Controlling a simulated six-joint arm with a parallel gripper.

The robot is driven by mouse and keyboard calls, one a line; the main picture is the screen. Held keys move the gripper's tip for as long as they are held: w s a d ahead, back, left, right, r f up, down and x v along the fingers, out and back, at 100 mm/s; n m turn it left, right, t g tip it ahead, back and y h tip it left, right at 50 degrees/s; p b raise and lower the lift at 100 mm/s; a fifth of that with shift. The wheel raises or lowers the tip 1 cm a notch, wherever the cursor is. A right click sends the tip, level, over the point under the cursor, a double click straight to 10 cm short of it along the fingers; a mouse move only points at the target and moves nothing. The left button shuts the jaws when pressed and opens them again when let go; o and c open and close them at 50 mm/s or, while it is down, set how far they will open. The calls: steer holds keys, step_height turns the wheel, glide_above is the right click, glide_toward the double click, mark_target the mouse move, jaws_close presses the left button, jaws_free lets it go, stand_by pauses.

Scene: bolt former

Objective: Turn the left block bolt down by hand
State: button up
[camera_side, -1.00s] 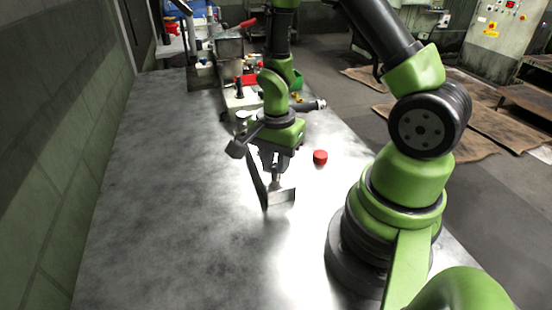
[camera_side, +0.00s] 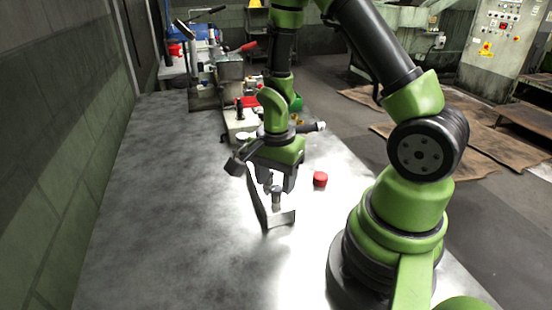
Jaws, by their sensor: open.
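My gripper (camera_side: 277,186) points down over the bench, with its two dark fingers apart. A small silver upright piece that looks like a bolt (camera_side: 276,197) shows just below and between the fingers. I cannot tell whether they touch it. An angled metal piece (camera_side: 281,218) with a dark upright side stands on the bench around the bolt's left and front. The lower end of the bolt is partly hidden by it. I cannot make out a separate left block here.
A red round cap (camera_side: 320,179) lies on the bench right of my gripper. The grey metal bench (camera_side: 165,215) is clear to the left.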

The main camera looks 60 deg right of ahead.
mark_target(276, 188)
step_height(276, 188, up, 9)
stand_by(0.4)
step_height(276, 188, down, 10)
steer(key=m, duration=3.6)
steer(key=shift+f, duration=0.1)
